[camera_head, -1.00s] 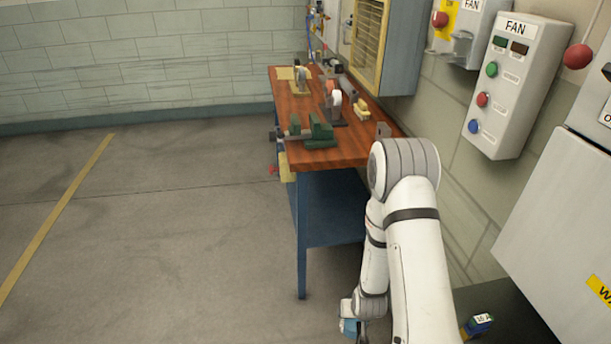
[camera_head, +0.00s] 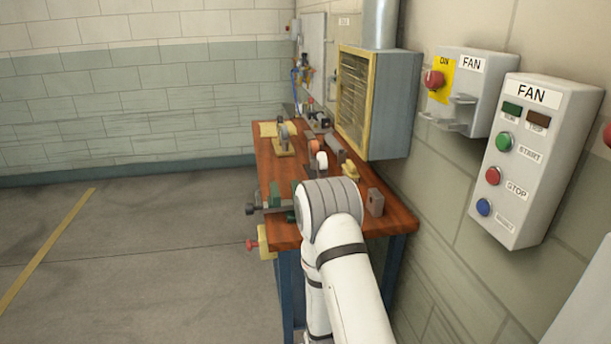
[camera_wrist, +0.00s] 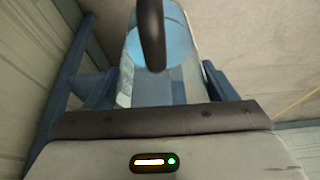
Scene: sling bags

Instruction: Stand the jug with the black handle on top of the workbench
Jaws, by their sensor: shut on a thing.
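The jug (camera_wrist: 178,42) is clear and bluish with a black handle (camera_wrist: 152,35), and shows at the top of the wrist view. In the head view my arm hides both gripper and jug. The workbench (camera_head: 397,217) has a brown wooden top and blue legs, and stands in the middle of the head view, beyond and partly behind my arm.
On the bench top are a green vise (camera_head: 274,200), a grey-brown block (camera_head: 375,202) near the right edge and several tools farther back. A yellow-framed cabinet (camera_head: 352,100) and fan control boxes (camera_head: 535,160) are on the right wall. Open floor (camera_head: 150,260) lies left.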

